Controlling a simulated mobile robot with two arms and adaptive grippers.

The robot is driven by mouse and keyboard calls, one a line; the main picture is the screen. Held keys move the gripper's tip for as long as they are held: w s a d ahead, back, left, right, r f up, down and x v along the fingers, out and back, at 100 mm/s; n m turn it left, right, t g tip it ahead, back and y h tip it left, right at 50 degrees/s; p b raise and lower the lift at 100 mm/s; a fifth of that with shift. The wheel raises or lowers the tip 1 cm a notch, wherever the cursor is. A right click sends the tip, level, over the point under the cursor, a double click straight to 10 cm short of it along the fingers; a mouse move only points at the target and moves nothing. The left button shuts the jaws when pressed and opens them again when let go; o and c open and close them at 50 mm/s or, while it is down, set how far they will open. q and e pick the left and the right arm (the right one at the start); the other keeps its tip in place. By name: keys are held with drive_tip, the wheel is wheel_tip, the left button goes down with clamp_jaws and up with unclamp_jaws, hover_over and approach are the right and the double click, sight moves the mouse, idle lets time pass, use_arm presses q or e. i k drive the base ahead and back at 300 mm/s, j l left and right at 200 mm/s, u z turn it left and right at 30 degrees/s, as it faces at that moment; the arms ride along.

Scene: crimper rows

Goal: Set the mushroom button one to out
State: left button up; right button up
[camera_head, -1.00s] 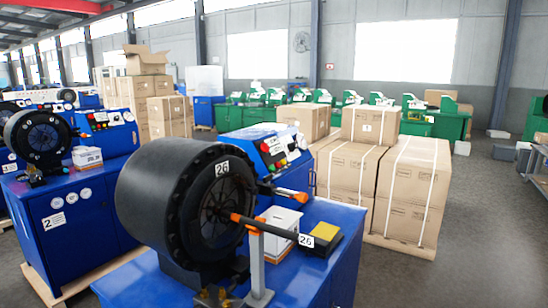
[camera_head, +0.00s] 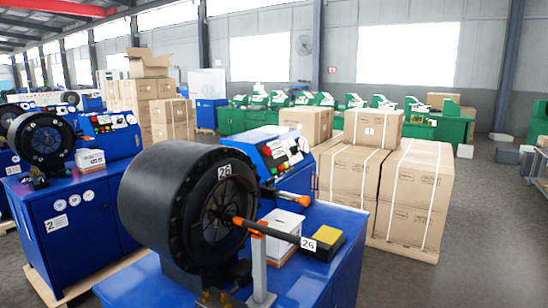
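A blue crimping machine with a large black round head (camera_head: 180,200) labelled 26 stands in the near middle of the head view. Its blue control panel (camera_head: 262,140) behind the head carries small red and other coloured buttons, among them a red one (camera_head: 267,151). The buttons are too small to tell which is mushroom button one, or whether it is in or out. A second crimper's panel (camera_head: 105,122) with red buttons shows at the left. Neither of my grippers is in view.
A black rod with an orange end rests on a post before the head. A white box (camera_head: 279,222) and a yellow-topped black block (camera_head: 326,238) sit on the blue top. Cardboard boxes (camera_head: 415,195) stand behind right. Grey floor (camera_head: 490,220) is open at right.

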sight(267, 151)
drive_tip(key=i+l+u, duration=0.15)
drive_tip(key=l, duration=0.2)
drive_tip(key=i+l+u, duration=0.15)
drive_tip(key=l, duration=0.25)
drive_tip(key=i+l+u, duration=0.15)
drive_tip(key=l, duration=0.2)
